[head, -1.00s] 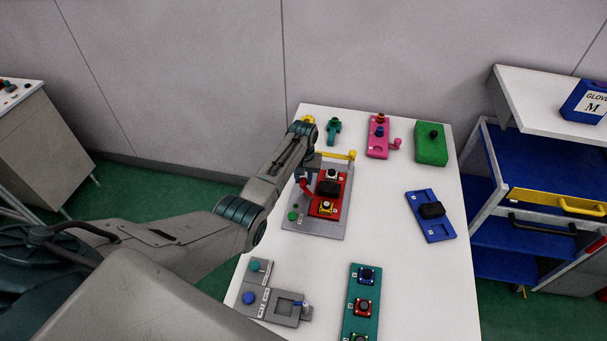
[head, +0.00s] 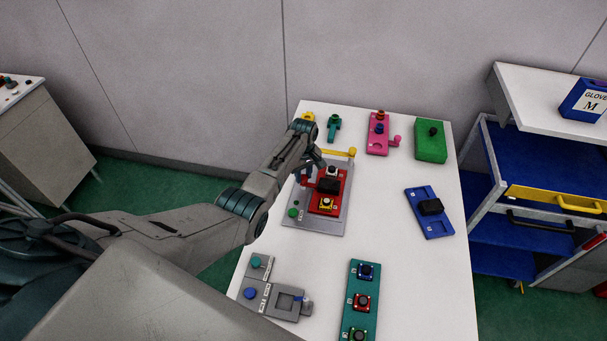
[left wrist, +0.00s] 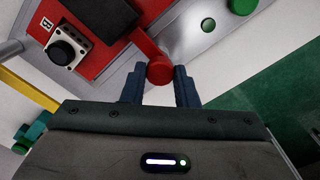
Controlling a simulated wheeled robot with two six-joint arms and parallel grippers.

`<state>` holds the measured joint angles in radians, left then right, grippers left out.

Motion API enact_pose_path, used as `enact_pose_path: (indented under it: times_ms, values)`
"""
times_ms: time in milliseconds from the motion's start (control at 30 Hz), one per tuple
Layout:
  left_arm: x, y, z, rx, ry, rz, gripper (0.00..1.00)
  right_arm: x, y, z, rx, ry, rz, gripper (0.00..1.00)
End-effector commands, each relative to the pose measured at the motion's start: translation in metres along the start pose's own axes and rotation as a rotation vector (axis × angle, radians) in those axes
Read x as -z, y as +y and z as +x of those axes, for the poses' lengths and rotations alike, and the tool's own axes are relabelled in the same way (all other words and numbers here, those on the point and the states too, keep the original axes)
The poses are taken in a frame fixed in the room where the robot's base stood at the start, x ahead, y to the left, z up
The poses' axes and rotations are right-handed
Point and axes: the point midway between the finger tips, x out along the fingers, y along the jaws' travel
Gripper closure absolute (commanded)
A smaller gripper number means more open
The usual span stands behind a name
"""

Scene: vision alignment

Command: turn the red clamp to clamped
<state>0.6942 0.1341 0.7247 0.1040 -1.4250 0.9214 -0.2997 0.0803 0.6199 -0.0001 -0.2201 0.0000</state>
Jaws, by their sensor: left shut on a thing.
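The red clamp is a red lever with a round red knob (left wrist: 160,72) at its end, seen in the left wrist view beside a red block (left wrist: 85,35). In the head view the red lever (head: 309,184) shows at the left side of the red block (head: 340,177) on the grey plate (head: 318,225). My left gripper (left wrist: 159,74) has its two dark fingers on either side of the red knob and is shut on it. In the head view my left gripper (head: 304,172) partly hides the clamp. My right gripper is not in view.
A yellow lever (head: 338,153) stands close behind the left gripper. A pink fixture (head: 378,143), green block (head: 431,142), blue plate (head: 430,228), teal button board (head: 361,300) and grey fixture (head: 270,298) lie around on the white table (head: 400,265).

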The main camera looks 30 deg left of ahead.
Motion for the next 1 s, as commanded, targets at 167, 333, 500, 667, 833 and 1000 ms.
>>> enact_pose_path:
  times_ms: [167,333,500,667,833,1000]
  values:
    - [0.0014,0.0011,-0.0020,-0.003,0.004,-0.027,0.96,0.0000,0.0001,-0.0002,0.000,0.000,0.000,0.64]
    - [0.0014,0.0011,-0.0022,-0.003,0.004,-0.034,0.96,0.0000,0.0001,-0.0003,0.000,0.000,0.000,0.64]
    - [0.0014,0.0012,-0.0023,-0.004,0.003,-0.033,0.96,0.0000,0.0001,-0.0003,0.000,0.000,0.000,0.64]
    - [0.0013,0.0012,-0.0022,-0.004,0.003,-0.033,0.57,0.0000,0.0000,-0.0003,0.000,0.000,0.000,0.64]
    - [0.0007,0.0007,-0.0013,-0.002,0.002,-0.032,0.51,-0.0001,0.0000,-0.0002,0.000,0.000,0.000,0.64]
    - [0.0005,0.0005,-0.0014,-0.002,0.001,-0.032,0.51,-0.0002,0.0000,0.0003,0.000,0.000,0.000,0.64]
